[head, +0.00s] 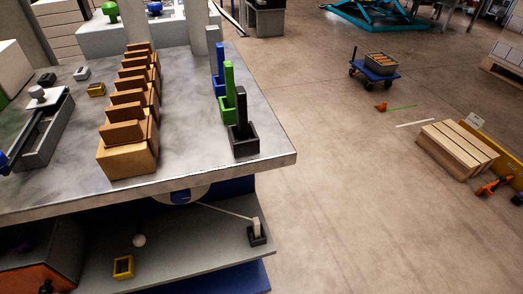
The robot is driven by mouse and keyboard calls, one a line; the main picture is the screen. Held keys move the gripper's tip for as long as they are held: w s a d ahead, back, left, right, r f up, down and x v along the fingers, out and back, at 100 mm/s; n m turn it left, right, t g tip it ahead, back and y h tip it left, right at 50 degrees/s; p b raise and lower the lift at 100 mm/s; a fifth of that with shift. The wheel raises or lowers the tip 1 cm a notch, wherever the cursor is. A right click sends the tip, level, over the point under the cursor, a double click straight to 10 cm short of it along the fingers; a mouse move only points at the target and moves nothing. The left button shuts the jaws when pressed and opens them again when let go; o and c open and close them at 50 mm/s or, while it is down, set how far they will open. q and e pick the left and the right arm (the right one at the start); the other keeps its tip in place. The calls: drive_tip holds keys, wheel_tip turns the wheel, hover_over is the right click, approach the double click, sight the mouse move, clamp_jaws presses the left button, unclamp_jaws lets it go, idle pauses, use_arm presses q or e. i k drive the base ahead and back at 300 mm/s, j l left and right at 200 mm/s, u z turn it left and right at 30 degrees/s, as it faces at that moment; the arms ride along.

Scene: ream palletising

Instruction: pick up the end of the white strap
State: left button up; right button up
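A thin white strap (225,211) runs from a blue and white roll (181,197) under the table's front edge. It slopes down to the right to a small black holder (257,239) on the grey lower shelf. A pale upright piece, which looks like the strap's end (257,226), stands in this holder. The upper part of the roll is hidden by the tabletop. Neither of my grippers shows in the head view.
The grey table (195,130) carries a brown stepped rack (128,160) and blue, green and black upright holders (241,138). A yellow box (123,267) and a white ball (139,240) are on the lower shelf (190,255).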

sight(256, 223)
drive_tip(key=i, duration=0.35)
drive_tip(key=k+l+u, duration=0.35)
drive_tip(key=l+u, duration=0.15)
drive_tip(key=i+l, duration=0.1)
drive_tip(key=i, duration=0.25)
drive_tip(key=l+u, duration=0.3)
drive_tip(key=k+l+u, duration=0.15)
drive_tip(key=l+u, duration=0.15)
drive_tip(key=l, duration=0.15)
